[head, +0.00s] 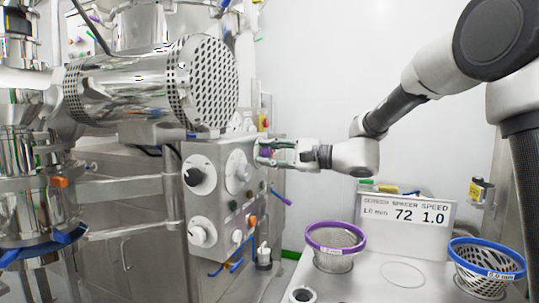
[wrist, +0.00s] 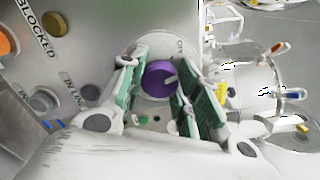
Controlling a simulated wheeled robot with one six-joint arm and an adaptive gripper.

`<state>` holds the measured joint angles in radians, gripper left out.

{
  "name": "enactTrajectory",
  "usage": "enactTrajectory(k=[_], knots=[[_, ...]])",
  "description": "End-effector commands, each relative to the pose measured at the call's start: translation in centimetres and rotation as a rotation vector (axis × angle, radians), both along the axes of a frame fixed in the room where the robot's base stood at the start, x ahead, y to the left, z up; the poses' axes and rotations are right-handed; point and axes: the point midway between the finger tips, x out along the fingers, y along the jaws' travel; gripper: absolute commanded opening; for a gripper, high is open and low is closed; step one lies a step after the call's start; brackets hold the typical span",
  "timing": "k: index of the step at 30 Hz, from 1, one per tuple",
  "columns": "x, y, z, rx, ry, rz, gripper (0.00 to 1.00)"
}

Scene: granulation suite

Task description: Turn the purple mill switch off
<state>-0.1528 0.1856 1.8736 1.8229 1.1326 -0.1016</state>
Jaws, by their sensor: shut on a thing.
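The purple mill switch (wrist: 159,77) is a round knob on a pale round plate on the metal control panel (head: 212,205). In the wrist view it sits between the green pads of my gripper (wrist: 160,88). My gripper is shut on it. In the head view my gripper (head: 266,151) reaches in from the right to the panel's upper right, and its fingers hide most of the switch. Lettering on the switch plate is partly visible but too small to read surely.
The panel carries black-and-white dials (head: 199,174), small coloured buttons and an orange knob (head: 253,220). A perforated metal drum (head: 208,82) overhangs it. A purple-rimmed basket (head: 335,236), a blue-rimmed basket (head: 487,245) and a sign (head: 407,222) stand on the bench at right.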

Motion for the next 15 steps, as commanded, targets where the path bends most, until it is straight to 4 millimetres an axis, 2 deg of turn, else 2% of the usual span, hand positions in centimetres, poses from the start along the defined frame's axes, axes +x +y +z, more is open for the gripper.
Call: enactTrajectory(k=[15], knots=[[-0.03,-0.01,-0.11,-0.128,-0.347,0.001,0.08]])
